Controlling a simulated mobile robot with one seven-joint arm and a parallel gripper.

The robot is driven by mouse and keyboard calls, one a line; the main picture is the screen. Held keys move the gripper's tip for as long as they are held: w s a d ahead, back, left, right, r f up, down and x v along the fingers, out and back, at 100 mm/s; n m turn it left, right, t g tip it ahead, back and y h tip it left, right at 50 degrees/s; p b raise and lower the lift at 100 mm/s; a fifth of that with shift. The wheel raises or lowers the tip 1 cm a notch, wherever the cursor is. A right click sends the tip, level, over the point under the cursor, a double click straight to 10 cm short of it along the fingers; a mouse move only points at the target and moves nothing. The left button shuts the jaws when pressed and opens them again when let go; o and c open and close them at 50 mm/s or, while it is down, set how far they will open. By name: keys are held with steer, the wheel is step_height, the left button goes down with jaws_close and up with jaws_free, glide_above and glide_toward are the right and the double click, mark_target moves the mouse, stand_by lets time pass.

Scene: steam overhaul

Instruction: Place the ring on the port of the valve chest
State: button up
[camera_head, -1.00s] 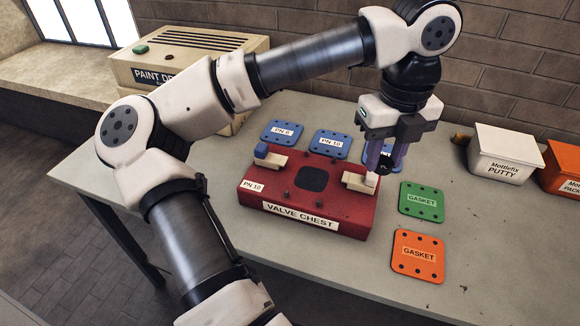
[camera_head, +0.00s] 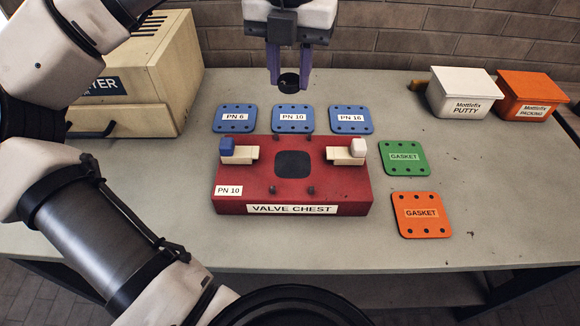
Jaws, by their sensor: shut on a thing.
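The valve chest (camera_head: 235,192) is a red block on the bench, labelled PN 10. A dark rounded-square patch (camera_head: 293,164), seemingly the port, lies in the middle of its top, with small dark studs around it. A cream clamp with a blue block (camera_head: 227,147) sits on its left, and one with a white block (camera_head: 358,147) on its right. My gripper (camera_head: 289,78) is shut on a small black ring (camera_head: 289,84). It holds the ring in the air beyond the chest, in line with the middle blue plate in the picture.
Blue plates PN 6 (camera_head: 235,127), PN 10 (camera_head: 293,127) and PN 16 (camera_head: 351,128) lie behind the chest. Green (camera_head: 403,170) and orange (camera_head: 421,228) gaskets lie at right. Putty (camera_head: 460,93) and packing (camera_head: 535,95) boxes stand back right; a beige machine (camera_head: 165,65) stands back left.

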mark_target(293, 164)
steer(key=f+m, duration=0.2)
steer(key=f, duration=0.3)
steer(key=f+m, duration=0.2)
steer(key=f, duration=0.4)
steer(key=f+m, duration=0.2)
steer(key=f, duration=0.4)
steer(key=shift+s+d+f+b, duration=0.25)
steer(key=shift+s+d+b, duration=0.05)
steer(key=shift+b, duration=0.1)
steer(key=shift+f, duration=0.15)
steer(key=o, duration=0.9)
steer(key=shift+o, duration=0.2)
step_height(293, 164, up, 12)
steer(key=shift+r, duration=0.2)
